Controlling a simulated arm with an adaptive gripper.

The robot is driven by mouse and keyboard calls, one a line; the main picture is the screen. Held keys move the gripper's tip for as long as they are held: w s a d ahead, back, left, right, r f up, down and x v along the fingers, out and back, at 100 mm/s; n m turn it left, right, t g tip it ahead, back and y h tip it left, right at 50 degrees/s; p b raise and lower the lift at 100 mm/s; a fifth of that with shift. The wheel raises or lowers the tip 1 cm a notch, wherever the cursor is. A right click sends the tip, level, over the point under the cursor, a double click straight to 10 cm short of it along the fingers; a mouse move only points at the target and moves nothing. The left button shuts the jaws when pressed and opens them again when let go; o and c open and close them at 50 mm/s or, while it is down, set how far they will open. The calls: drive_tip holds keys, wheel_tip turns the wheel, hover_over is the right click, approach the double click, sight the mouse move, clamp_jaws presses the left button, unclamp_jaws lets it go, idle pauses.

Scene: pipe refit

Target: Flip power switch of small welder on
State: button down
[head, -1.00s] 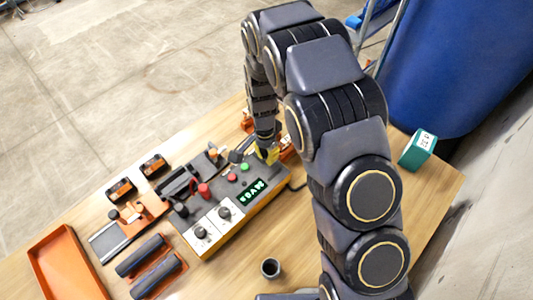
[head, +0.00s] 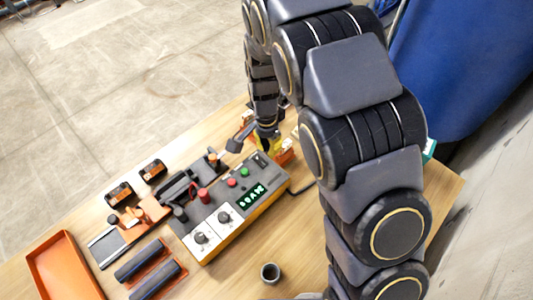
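My gripper (head: 252,145) hangs just beyond that end, with one dark finger pointing left. The other finger is not clear, and any contact with the welder cannot be told.
An orange tray (head: 63,268), dark cylinders in an orange holder (head: 150,270), and two small orange-black blocks lie left. A dark cup (head: 270,272) stands in front. An orange item (head: 286,151) and a cable lie right of the welder. A blue barrel (head: 465,70) stands behind.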

wheel_tip(320, 180, up, 9)
drive_tip(key=shift+s+d, duration=0.4)
drive_tip(key=shift+d, duration=0.05)
drive_tip(key=s+d+r+n, duration=0.2)
drive_tip(key=s+d+n, duration=0.1)
drive_tip(key=s, duration=0.5)
drive_tip(key=s+d+r+n, duration=0.3)
drive_tip(key=s, duration=0.5)
drive_tip(key=s+d+r+n+g, duration=0.1)
drive_tip(key=s+d+r+n, duration=0.1)
drive_tip(key=s, duration=0.7)
drive_tip(key=shift+d+r+n+y, duration=0.3)
drive_tip(key=shift+d+r+n, duration=0.15)
drive_tip(key=shift+r, duration=0.3)
